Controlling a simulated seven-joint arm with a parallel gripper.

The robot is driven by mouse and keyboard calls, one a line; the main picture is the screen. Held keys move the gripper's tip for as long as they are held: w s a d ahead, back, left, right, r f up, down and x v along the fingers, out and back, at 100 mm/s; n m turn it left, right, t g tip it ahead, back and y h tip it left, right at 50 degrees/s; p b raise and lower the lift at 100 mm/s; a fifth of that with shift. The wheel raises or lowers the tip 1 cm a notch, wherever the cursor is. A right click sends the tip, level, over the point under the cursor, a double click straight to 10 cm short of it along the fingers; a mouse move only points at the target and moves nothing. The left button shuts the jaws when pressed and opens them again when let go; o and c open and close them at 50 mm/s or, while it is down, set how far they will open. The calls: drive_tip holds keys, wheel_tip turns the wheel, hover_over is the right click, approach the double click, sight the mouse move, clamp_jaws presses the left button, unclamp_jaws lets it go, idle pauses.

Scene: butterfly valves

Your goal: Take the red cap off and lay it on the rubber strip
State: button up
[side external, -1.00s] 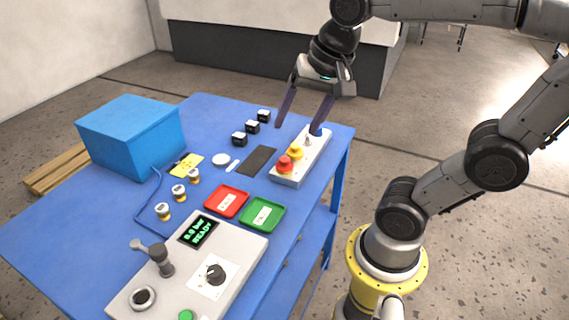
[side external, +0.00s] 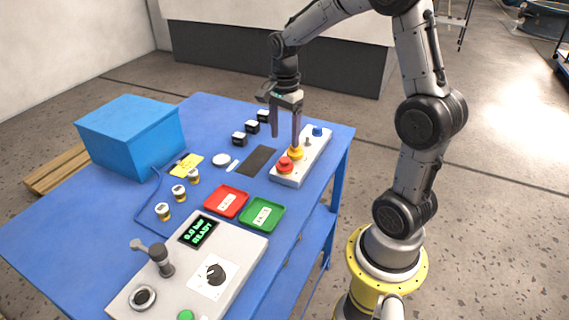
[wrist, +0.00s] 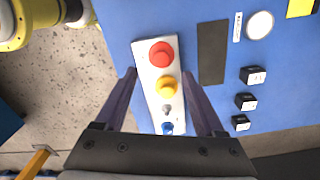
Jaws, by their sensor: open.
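The red cap (side external: 285,164) sits on the near end of a light grey block (side external: 312,158) on the blue table. It also shows in the wrist view (wrist: 161,54), near the top of the block. A yellow cap (side external: 296,152) sits beside it on the same block. The black rubber strip (side external: 257,161) lies flat and bare just left of the block; it also shows in the wrist view (wrist: 212,52). My gripper (side external: 285,140) is open and empty above the block, pointing down. In the wrist view its fingers (wrist: 163,72) spread to either side of the block.
A small grey toggle and a blue knob (side external: 318,131) stand at the block's far end. Several black cubes (side external: 252,127) stand left of my gripper. Red (side external: 227,202) and green (side external: 262,214) trays lie in front. A white disc (side external: 221,160) lies left of the strip.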

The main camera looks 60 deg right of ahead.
sight(284, 159)
drive_tip(key=shift+w+f, duration=0.1)
drive_tip(key=shift+f, duration=3.7)
clamp_jaws()
